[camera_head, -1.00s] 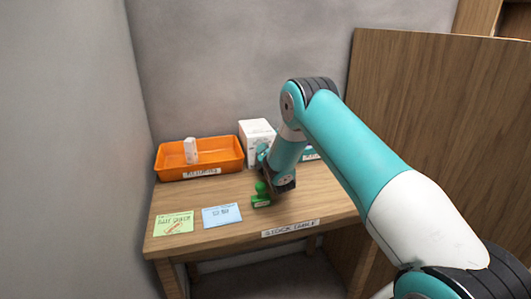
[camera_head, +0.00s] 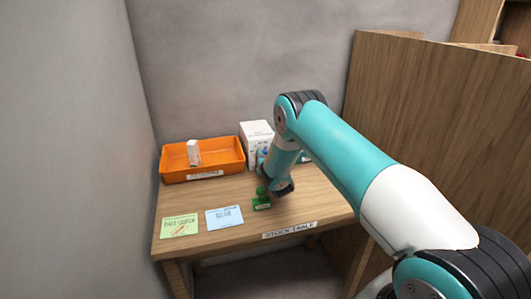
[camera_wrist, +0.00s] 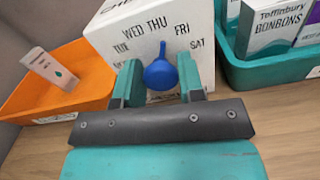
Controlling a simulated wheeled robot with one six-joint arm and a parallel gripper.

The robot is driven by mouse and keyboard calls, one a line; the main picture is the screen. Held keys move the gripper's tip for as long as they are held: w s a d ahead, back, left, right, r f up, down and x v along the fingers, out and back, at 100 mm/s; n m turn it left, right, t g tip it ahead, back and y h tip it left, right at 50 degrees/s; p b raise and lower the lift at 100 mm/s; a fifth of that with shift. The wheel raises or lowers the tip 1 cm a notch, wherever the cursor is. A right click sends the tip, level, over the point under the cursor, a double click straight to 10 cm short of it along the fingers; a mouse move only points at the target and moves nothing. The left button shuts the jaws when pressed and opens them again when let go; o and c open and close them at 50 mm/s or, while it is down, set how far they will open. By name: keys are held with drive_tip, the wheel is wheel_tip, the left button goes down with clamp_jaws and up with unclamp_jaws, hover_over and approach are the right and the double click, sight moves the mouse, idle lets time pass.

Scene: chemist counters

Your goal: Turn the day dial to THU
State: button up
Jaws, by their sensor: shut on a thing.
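The day dial is a blue teardrop knob (camera_wrist: 160,75) on the front of a white box (camera_wrist: 110,17), which also shows in the head view (camera_head: 257,132). Day names are printed in an arc around it; TUE, WED, THU, FRI and SAT are readable. The knob's narrow tip points up, just under THU. My gripper (camera_wrist: 161,82) is shut on the knob, one teal finger on each side. In the head view my gripper (camera_head: 264,160) is at the box front, and my wrist partly hides the box.
A teal bin (camera_wrist: 260,72) with cartons is at right.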

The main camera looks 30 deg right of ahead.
drive_tip(key=shift+n, duration=0.6)
drive_tip(key=o, duration=0.8)
drive_tip(key=shift+o, duration=0.2)
drive_tip(key=shift+r, duration=0.1)
wheel_tip(320, 180, up, 20)
